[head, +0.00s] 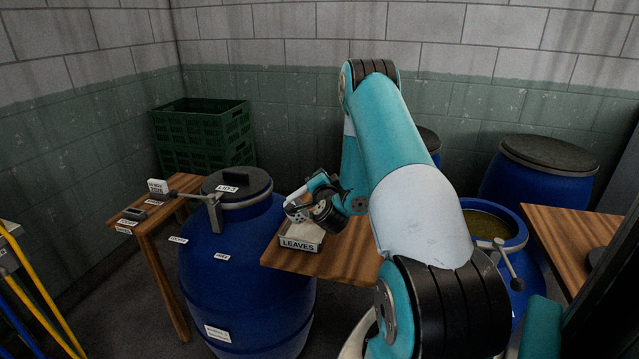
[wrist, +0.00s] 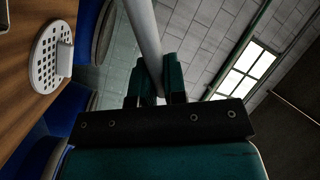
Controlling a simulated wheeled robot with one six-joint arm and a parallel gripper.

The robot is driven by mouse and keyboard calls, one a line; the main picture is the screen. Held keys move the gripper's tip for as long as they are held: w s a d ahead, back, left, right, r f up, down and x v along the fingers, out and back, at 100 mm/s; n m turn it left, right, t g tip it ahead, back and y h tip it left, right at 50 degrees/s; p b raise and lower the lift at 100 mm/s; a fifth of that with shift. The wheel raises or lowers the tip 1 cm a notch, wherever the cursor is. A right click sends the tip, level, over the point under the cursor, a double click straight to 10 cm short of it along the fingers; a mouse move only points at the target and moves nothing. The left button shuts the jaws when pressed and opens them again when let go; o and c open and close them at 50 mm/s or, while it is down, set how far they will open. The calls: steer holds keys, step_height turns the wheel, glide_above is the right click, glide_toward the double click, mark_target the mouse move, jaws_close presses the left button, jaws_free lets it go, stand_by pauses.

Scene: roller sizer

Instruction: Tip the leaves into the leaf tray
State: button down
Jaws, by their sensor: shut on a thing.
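The leaf tray (head: 300,245), a pale box with a LEAVES label on its front, sits on the small wooden table in the middle of the head view. My arm's wrist hangs directly over and beside it, hiding part of it. In the wrist view my gripper (wrist: 160,78) is shut on a pale grey rod (wrist: 145,35), which runs up out of the picture. The rod's far end is hidden, so I cannot tell what it carries. I cannot make out any leaves in either view.
A lidded blue drum (head: 245,265) stands left of the table. An open blue drum (head: 480,222) with murky liquid is right of my arm. A white perforated disc (wrist: 52,58) lies on wood. Green crates (head: 203,135) are at the back left.

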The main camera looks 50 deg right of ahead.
steer(key=shift+s+d+f+b, duration=0.15)
steer(key=shift+f+b, duration=0.1)
steer(key=shift+b, duration=0.2)
steer(key=shift+s+d+f+m+b, duration=0.1)
steer(key=shift+s+d+m+b, duration=0.05)
steer(key=shift+m+b, duration=0.45)
steer(key=shift+s+d+f+b, duration=0.15)
steer(key=shift+f+b, duration=0.05)
steer(key=shift+b, duration=0.5)
steer(key=shift+s+d+f+m+b, duration=0.55)
steer(key=shift+f+m+b, duration=0.3)
steer(key=shift+b, duration=1)
steer(key=shift+s+d+f+m+b, duration=0.55)
steer(key=shift+m+b, duration=0.5)
steer(key=shift+b, duration=0.8)
steer(key=shift+f, duration=0.1)
